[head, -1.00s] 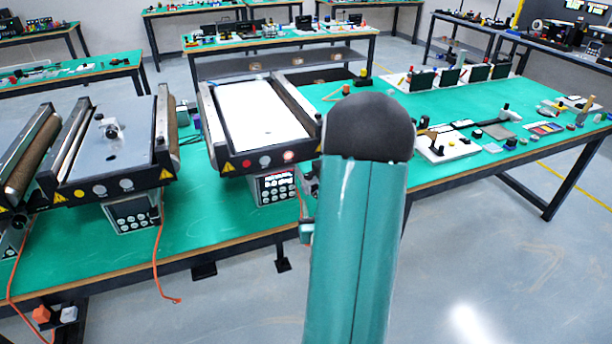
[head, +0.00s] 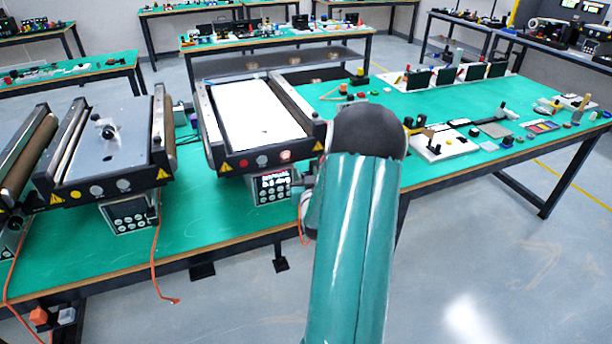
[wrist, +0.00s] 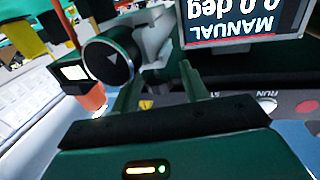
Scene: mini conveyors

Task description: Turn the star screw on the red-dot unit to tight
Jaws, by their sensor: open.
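The red-dot unit is the mini conveyor with the white bed (head: 258,112); its front rail carries a red dot (head: 245,163). In the wrist view my gripper (wrist: 160,88) is open, its two green fingers apart, with nothing visibly held. A dark round knob (wrist: 108,62) with a white triangle is just beyond the left finger. A display (wrist: 243,22) reading MANUAL 0.0 deg, upside down, is beyond the right finger. I cannot make out a star screw for certain. In the head view my arm hides my gripper, beside the unit's front right corner.
A grey-bed conveyor (head: 108,140) with a yellow dot stands to the left, with a control box (head: 130,214) below it. The red-dot unit's control box (head: 272,187) is under its front. Small parts and a white board (head: 445,146) lie on the green table at the right.

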